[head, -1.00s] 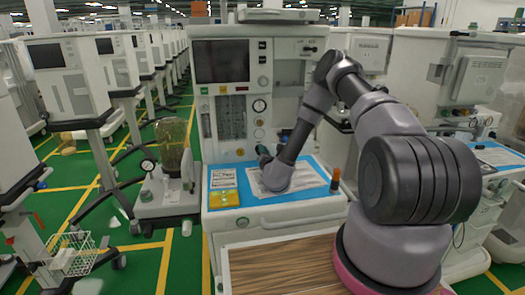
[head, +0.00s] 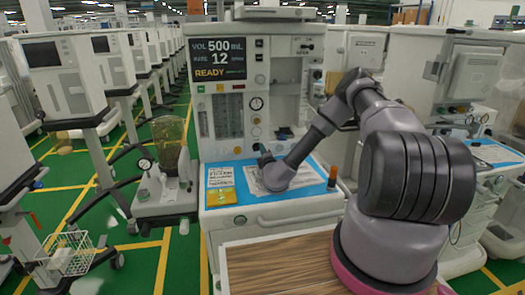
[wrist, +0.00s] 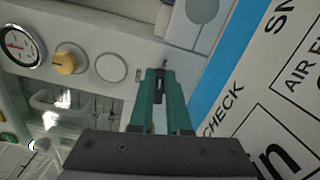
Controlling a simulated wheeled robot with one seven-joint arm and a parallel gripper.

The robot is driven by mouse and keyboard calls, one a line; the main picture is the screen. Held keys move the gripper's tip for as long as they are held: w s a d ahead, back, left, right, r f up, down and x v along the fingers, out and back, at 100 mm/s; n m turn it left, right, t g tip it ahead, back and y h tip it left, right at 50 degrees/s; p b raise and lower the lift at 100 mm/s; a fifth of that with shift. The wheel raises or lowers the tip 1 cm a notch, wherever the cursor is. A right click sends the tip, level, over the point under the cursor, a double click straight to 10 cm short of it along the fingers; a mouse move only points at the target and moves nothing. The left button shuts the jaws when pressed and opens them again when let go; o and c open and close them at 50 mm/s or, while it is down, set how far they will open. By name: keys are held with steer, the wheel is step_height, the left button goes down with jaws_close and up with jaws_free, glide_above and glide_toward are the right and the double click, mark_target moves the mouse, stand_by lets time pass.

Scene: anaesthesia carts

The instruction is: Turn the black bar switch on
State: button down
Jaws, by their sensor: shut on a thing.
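The anaesthesia machine (head: 285,120) stands ahead, with its screen (head: 219,60) lit and showing "VOL 500 mL, RATE 12, READY". My gripper (wrist: 158,76) has green fingers, seen in the wrist view close to the white front panel. The fingers are shut on a small dark bar, the black bar switch (wrist: 159,86), which shows between them near the tips. The fingers hide much of the switch, so its exact angle is hard to tell. In the head view my gripper (head: 264,153) is low at the panel, just above the blue worktop.
The blue worktop (head: 240,187) holds printed sheets (head: 221,176), a yellow item (head: 220,196) and an orange-capped bottle (head: 332,177). A gauge (wrist: 20,45) and yellow knob (wrist: 68,62) sit beside the fingers. Other carts stand close on the right.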

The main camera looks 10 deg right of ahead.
steer(key=shift+f+m, duration=0.15)
steer(key=shift+m, duration=0.25)
steer(key=c, duration=0.9)
jaws_free()
steer(key=shift+s, duration=0.15)
steer(key=s, duration=1)
steer(key=shift+s, duration=0.3)
